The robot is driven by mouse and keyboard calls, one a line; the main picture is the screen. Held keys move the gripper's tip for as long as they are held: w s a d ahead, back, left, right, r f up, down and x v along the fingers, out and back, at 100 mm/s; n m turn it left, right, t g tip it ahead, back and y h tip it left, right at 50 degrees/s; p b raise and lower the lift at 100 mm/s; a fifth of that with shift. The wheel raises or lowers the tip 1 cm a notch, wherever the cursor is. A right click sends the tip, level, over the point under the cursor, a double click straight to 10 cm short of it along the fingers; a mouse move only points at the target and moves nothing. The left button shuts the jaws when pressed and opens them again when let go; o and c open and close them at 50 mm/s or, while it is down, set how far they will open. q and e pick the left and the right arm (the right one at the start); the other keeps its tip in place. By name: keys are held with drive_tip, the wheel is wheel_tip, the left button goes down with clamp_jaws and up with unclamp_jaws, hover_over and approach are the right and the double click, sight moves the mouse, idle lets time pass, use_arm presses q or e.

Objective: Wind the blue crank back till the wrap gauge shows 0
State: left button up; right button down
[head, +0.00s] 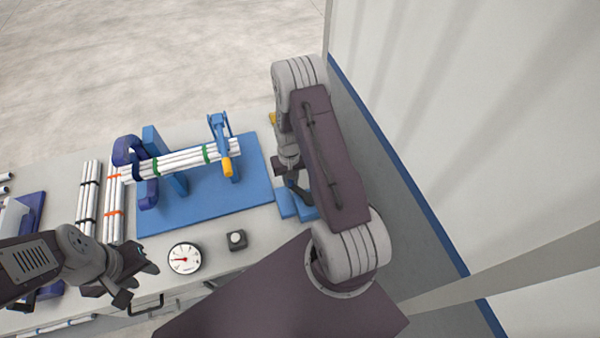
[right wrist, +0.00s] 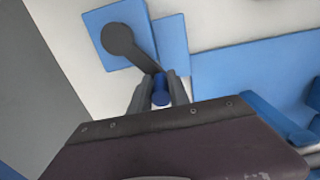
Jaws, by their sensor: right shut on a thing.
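The blue crank handle (right wrist: 161,95) stands between the fingers of my right gripper (right wrist: 160,86), which is shut on it. A dark crank arm (right wrist: 136,53) runs from this handle to a round dark hub (right wrist: 117,39) on blue plates (right wrist: 168,38). In the head view my right arm hides most of the crank. The wrap gauge (head: 185,258) is a round white dial with a dark rim in the head view; its red needle points left, and its figures are too small to read. My left gripper (head: 138,282) is empty and open, left of the gauge.
A bundle of white pipes (head: 180,162) with green bands lies across blue supports on a blue base (head: 242,190). More banded pipes (head: 88,195) lie at left. A small dark box with a knob (head: 236,240) is right of the gauge. A wall (head: 440,110) rises at right.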

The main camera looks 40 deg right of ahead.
drive_tip(key=shift+s+d, duration=0.1)
drive_tip(key=shift+d, duration=0.2)
drive_tip(key=shift+d, duration=0.25)
drive_tip(key=d, duration=0.1)
drive_tip(key=w+d, duration=0.1)
drive_tip(key=d, duration=0.1)
drive_tip(key=shift+d+r+b, duration=0.1)
drive_tip(key=shift+d+b, duration=0.2)
drive_tip(key=d, duration=0.1)
drive_tip(key=s+d, duration=0.1)
drive_tip(key=d, duration=0.1)
drive_tip(key=shift+d+r, duration=0.1)
drive_tip(key=shift+d, duration=0.1)
